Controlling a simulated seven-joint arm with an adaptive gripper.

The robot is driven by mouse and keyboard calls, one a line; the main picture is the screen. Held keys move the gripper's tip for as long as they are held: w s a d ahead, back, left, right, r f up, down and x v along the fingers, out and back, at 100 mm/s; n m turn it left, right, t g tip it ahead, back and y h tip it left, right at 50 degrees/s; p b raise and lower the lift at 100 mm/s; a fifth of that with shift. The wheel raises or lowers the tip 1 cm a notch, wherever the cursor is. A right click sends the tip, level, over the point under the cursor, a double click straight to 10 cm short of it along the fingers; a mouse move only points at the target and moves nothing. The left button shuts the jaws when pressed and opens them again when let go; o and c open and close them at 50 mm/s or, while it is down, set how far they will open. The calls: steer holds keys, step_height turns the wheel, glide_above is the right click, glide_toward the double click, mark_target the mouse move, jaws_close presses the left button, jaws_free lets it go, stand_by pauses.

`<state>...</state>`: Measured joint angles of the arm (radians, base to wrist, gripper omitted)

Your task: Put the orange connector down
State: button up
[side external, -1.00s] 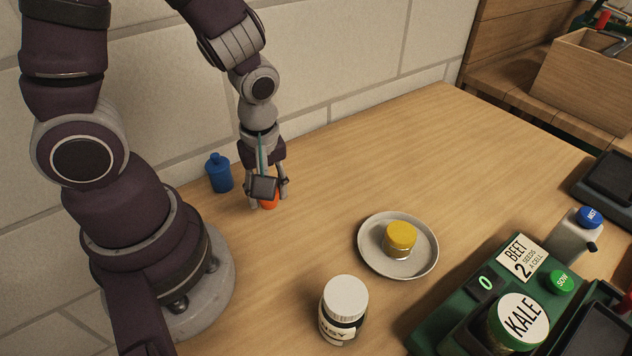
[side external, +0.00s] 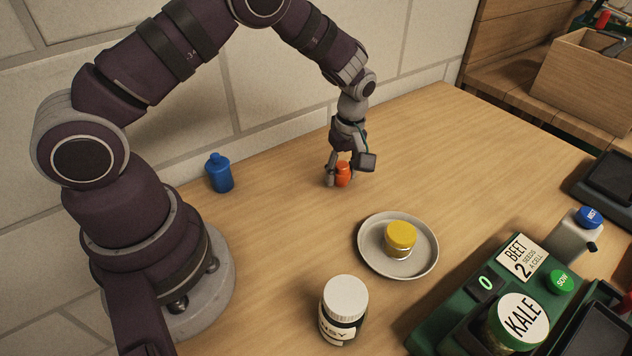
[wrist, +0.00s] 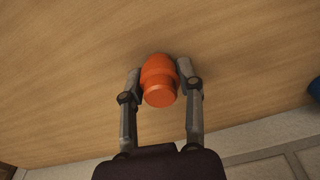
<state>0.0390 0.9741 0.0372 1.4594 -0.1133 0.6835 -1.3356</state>
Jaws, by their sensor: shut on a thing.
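The orange connector (side external: 343,174) is between the fingers of my gripper (side external: 342,180), over the back part of the wooden table. In the wrist view the orange connector (wrist: 159,82) shows its round end, with one finger of my gripper (wrist: 160,80) against each side. My gripper is shut on it. The connector is close to the table top; I cannot tell whether it touches it.
A blue bottle-shaped piece (side external: 219,173) stands left near the wall. A white-lidded jar (side external: 344,308) stands in front. A green seeding machine (side external: 428,328) is at right. Table (side external: 460,150) behind the saucer is clear.

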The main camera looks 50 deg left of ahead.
mark_target(345, 173)
steer(key=shift+f, duration=0.1)
steer(key=o, duration=0.8)
steer(key=s+d+r+m+t, duration=0.1)
steer(key=s+r+m, duration=0.15)
steer(key=r, duration=0.65)
steer(key=s+r+m+t, duration=0.1)
steer(key=s+r+m, duration=0.15)
steer(key=r, duration=0.75)
steer(key=shift+s+d+r+m+t+h, duration=0.25)
steer(key=shift+s+m+t, duration=0.3)
steer(key=shift+s+m, duration=1.2)
steer(key=shift+s+d+r+m+t+h, duration=0.25)
steer(key=shift+s+m+t, duration=0.35)
steer(key=shift+s+m, duration=1.15)
steer(key=shift+s+d+r+m+t+h, duration=0.25)
steer(key=shift+s+m+t, duration=0.3)
steer(key=shift+s+m, duration=1.2)
